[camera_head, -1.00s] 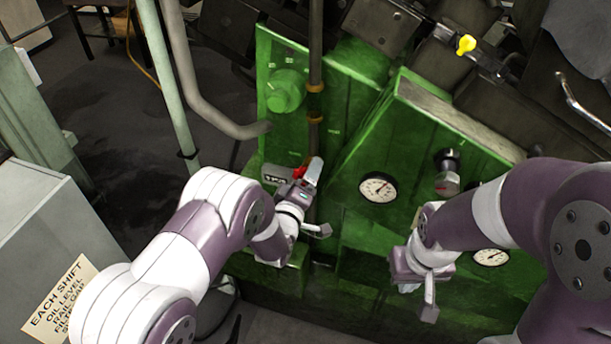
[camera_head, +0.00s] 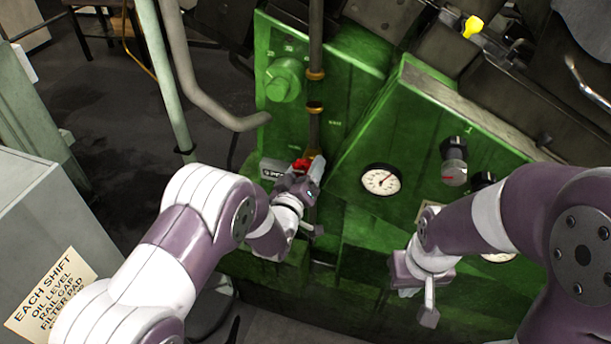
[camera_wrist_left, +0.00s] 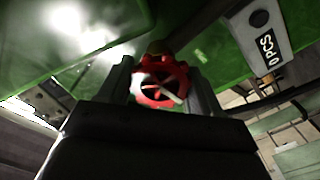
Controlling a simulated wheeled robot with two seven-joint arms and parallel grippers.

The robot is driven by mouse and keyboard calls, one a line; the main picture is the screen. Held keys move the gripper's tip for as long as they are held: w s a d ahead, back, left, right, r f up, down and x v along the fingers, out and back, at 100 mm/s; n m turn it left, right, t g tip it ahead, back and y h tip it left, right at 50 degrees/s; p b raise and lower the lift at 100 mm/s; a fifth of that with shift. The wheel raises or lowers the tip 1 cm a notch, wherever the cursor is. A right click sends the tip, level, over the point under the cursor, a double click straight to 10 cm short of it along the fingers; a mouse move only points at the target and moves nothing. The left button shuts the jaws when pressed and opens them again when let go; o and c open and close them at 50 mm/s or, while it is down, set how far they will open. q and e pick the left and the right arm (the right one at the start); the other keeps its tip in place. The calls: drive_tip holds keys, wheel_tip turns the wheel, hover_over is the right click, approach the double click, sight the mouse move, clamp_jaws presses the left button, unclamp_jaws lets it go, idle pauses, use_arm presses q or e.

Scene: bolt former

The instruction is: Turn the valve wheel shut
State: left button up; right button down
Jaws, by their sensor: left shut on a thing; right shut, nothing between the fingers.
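The red valve wheel (camera_head: 301,165) sits on the vertical brown pipe at the front of the green machine. In the left wrist view the wheel (camera_wrist_left: 160,82) shows between my two fingers, a finger on each side of its rim. My left gripper (camera_head: 308,171) is shut on the wheel and hides most of it in the head view. My right gripper (camera_head: 428,308) is shut and empty, pointing down in front of the machine, well to the right of the wheel.
The green machine (camera_head: 350,215) fills the middle, with a dial gauge (camera_head: 381,180) right of the wheel and a dark knob (camera_head: 454,162) further right. A grey cabinet (camera_head: 35,215) with a notice stands at the left.

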use_arm(q)
drive_tip(key=m+b, duration=0.5)
drive_tip(key=m, duration=0.1)
drive_tip(key=shift+f, duration=0.15)
drive_tip(key=m+b, duration=0.4)
drive_tip(key=m, duration=0.2)
drive_tip(key=shift+m+b, duration=0.3)
drive_tip(key=m+b, duration=0.4)
drive_tip(key=m, duration=0.2)
drive_tip(key=m+b, duration=0.2)
drive_tip(key=m, duration=0.1)
drive_tip(key=shift+m, duration=0.4)
drive_tip(key=shift+m+b, duration=0.7)
drive_tip(key=shift+m, duration=0.5)
drive_tip(key=o, duration=1)
drive_tip(key=shift+s, duration=0.1)
